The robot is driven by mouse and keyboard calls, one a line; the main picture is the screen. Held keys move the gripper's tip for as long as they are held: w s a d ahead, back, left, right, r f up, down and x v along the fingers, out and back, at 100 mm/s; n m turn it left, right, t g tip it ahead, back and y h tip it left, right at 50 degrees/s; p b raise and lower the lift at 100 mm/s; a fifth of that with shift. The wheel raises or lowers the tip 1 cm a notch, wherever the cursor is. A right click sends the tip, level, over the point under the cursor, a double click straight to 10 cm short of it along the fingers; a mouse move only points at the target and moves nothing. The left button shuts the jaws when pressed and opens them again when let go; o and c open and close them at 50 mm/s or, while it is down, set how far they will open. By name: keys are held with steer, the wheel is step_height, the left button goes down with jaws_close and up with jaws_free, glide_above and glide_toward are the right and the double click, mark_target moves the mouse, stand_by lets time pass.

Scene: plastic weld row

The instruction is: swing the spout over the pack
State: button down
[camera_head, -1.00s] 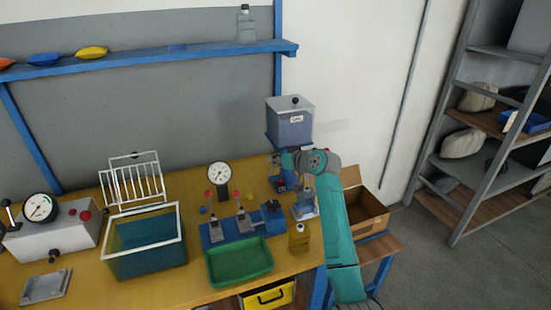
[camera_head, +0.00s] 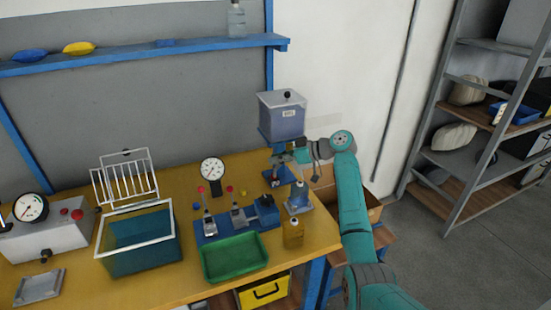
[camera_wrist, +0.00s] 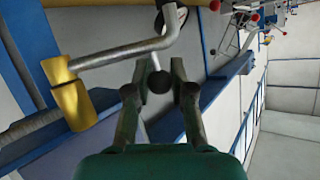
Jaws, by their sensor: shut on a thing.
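In the wrist view a bent metal spout (camera_wrist: 125,54) runs out of a yellow sleeve (camera_wrist: 70,95) and curves upward. A dark round knob (camera_wrist: 159,82) hangs on a short stem below the pipe. My gripper (camera_wrist: 159,85) is shut on this knob, one finger on each side. In the head view my gripper (camera_head: 283,157) is small, just below the grey hopper box (camera_head: 283,124) at the bench's right end. The spout is too small to make out there. I cannot tell which object is the pack.
A green tray (camera_head: 234,258), a blue fixture with upright levers (camera_head: 222,236), a gauge (camera_head: 212,170) and a yellow bottle (camera_head: 293,234) stand close by on the bench. A blue-green tank (camera_head: 140,248) is further left. A cardboard box (camera_head: 372,207) stands beyond my arm.

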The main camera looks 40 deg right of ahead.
stand_by(0.4)
steer(key=c, duration=1)
jaws_free()
steer(key=v, duration=1.2)
steer(key=shift+d, duration=0.1)
